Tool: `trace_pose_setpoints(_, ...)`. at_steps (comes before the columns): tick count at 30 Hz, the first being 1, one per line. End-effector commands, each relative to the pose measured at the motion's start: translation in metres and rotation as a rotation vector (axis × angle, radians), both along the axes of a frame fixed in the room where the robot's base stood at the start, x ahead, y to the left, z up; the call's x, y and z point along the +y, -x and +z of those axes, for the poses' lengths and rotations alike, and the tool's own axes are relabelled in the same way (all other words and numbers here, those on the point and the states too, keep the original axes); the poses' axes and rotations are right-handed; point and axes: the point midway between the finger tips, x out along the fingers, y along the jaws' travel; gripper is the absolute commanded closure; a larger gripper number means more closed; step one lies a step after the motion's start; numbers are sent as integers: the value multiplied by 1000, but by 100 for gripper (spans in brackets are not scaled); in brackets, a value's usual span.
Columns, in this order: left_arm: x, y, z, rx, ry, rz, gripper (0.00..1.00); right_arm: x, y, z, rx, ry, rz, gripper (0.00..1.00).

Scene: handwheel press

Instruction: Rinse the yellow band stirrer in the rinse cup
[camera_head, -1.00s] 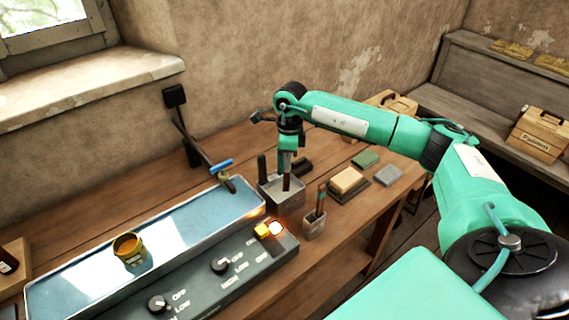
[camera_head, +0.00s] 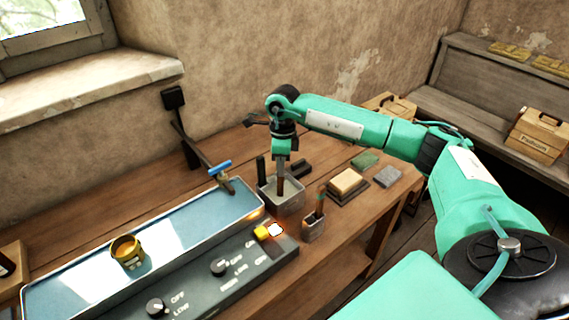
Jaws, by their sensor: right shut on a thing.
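My right gripper (camera_head: 281,161) points down over a grey square cup (camera_head: 284,206), which looks like the rinse cup. It is shut on a brown stirrer (camera_head: 281,185), whose lower end is inside the cup, behind its front wall. I cannot make out a yellow band on it; the top part is hidden in the jaws. A smaller grey holder (camera_head: 313,231) stands just in front and to the right, with one or more stirrers (camera_head: 319,203) upright in it. My left gripper is not in view.
A long blue-lined trough (camera_head: 190,228) holds a yellow-brown tin (camera_head: 127,254). A control panel (camera_head: 196,277) with knobs and a glowing lamp lies in front of it. A yellow sponge block (camera_head: 346,182) and a green pad (camera_head: 365,160) lie to the right.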

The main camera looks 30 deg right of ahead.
Motion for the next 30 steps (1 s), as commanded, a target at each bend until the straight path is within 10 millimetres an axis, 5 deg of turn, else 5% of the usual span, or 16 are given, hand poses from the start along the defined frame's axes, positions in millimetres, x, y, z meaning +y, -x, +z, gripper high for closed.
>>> trace_pose_setpoints(11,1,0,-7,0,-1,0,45,-19,-1,0,-1,1,-1,100)
trace_pose_setpoints(30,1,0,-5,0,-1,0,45,-9,-1,5,-1,1,-1,100)
